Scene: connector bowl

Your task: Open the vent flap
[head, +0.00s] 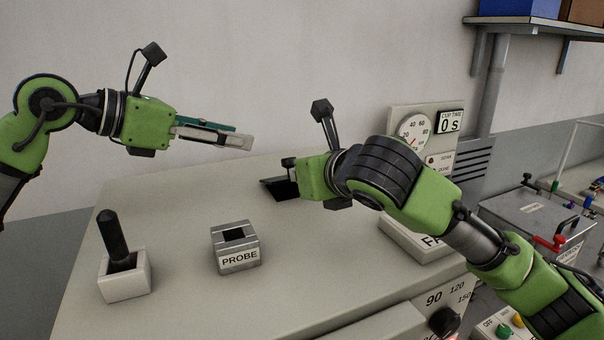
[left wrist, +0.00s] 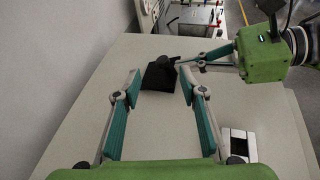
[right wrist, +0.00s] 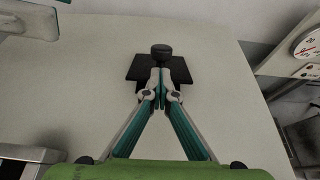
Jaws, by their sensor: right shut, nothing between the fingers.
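The vent flap appears as a flat black plate (right wrist: 180,70) with a round black knob (right wrist: 161,50) on the pale bench top. It also shows in the left wrist view (left wrist: 158,80) and, partly hidden by my right gripper, in the head view (head: 277,187). The right gripper (right wrist: 161,78) is shut with its fingertips together over the plate, just in front of the knob. I cannot tell whether they touch it. The left gripper (left wrist: 160,76) is open and empty, held above the bench to the left of the flap in the head view.
A box marked PROBE (head: 237,257) and a black-handled stick in a white base (head: 124,272) stand at the front of the bench. A gauge panel (head: 415,131) stands behind my right arm. The bench around the flap is clear.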

